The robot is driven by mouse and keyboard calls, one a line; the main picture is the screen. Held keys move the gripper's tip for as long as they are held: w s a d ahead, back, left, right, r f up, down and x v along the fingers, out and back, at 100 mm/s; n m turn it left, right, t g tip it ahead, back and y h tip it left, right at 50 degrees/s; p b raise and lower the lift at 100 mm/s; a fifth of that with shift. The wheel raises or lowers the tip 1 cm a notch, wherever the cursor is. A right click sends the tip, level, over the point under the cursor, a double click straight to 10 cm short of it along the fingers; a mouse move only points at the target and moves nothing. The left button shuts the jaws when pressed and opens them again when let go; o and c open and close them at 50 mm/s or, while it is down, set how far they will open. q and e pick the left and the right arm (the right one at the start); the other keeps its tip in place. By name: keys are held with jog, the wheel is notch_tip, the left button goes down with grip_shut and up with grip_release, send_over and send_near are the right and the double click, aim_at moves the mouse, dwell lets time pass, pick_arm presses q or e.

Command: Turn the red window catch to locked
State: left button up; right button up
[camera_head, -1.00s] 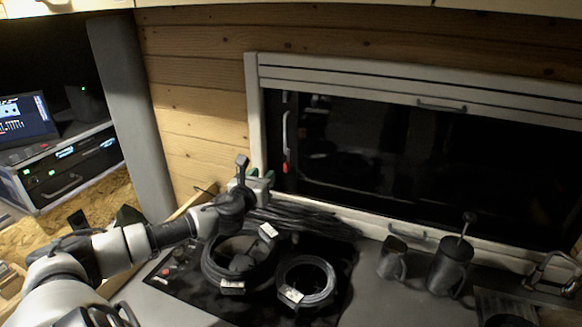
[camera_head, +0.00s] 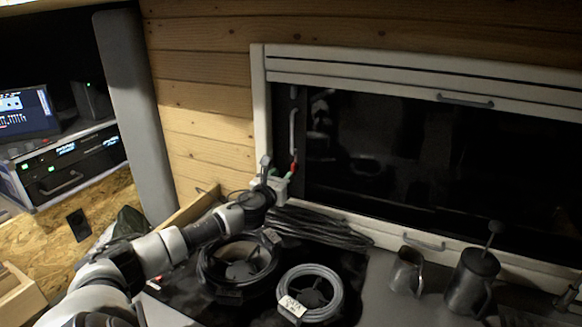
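The red window catch (camera_head: 293,165) is small and sits low on the left side of the dark window (camera_head: 390,150), below a pale vertical handle (camera_head: 292,130). It leans a little and its lower end is close to my gripper. My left gripper (camera_head: 277,175) reaches up from the lower left to the window's lower left corner, right beside the catch. Its fingers are small and partly hidden by the wrist, so I cannot tell whether they touch or hold the catch. My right gripper is not in view.
Coiled cables (camera_head: 310,293) lie on the dark counter panel below my arm. A bundle of black cable (camera_head: 320,228) lies along the window base. A metal mug (camera_head: 406,271) and a lidded pot (camera_head: 471,281) stand to the right. A rack with a screen (camera_head: 27,113) is at the left.

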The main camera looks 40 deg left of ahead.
aim_at(292, 167)
pick_arm(q)
jog(key=shift+x, duration=3.2)
jog(key=shift+d+f, duration=0.1)
jog(key=shift+f, duration=0.05)
jog(key=shift+c, duration=0.3)
grip_shut()
